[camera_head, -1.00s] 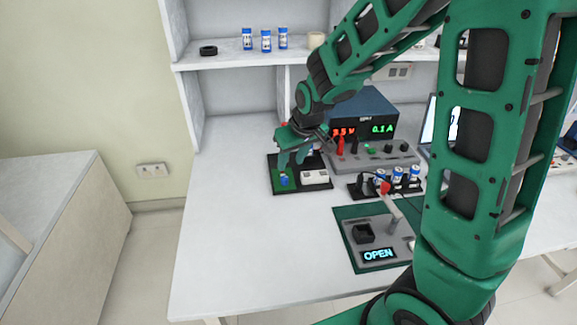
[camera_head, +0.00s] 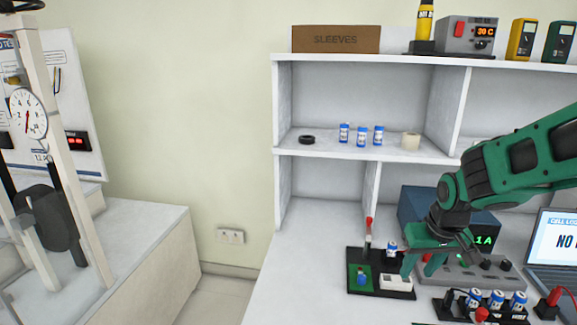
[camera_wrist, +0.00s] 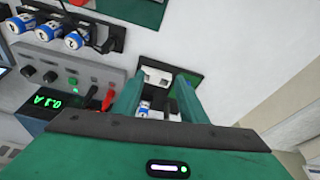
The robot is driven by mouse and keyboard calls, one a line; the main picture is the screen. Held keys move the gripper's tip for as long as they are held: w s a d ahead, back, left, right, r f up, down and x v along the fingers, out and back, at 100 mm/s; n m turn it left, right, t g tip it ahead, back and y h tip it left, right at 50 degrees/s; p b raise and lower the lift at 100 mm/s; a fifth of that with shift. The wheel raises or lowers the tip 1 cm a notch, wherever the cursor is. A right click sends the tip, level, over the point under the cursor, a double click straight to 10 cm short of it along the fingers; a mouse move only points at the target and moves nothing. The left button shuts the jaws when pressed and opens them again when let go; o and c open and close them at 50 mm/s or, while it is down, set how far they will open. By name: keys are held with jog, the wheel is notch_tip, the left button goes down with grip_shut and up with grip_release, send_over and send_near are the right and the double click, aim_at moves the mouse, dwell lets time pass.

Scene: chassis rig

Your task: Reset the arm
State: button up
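My arm reaches in from the right in the head view. My gripper (camera_head: 424,264) points down just right of the black tray (camera_head: 357,252). In the wrist view its two green fingers (camera_wrist: 157,100) are spread apart with nothing gripped between them. A blue-and-white cell (camera_head: 391,248) stands at the back of the tray; it shows beyond the fingers in the wrist view (camera_wrist: 145,108). A blue piece (camera_head: 361,279) sits on the tray's green part. A white block (camera_head: 396,282) is at the tray's front right.
The power supply (camera_head: 414,207) is behind my gripper, partly hidden. A holder with several blue-and-white cells (camera_head: 497,299) is at the front right, near a laptop (camera_head: 558,240). A red-topped rod (camera_head: 368,232) stands behind the tray. A shelf (camera_head: 340,150) is above. The table left of the tray is clear.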

jog(key=s+d+r+m+g, duration=0.1)
jog(key=s+d+r+m, duration=0.1)
jog(key=s, duration=1)
jog(key=s+d+r+m+g, duration=0.2)
jog(key=s+d+m, duration=0.2)
jog(key=s, duration=0.8)
jog(key=shift+s+d+r, duration=0.2)
jog(key=shift+d, duration=1)
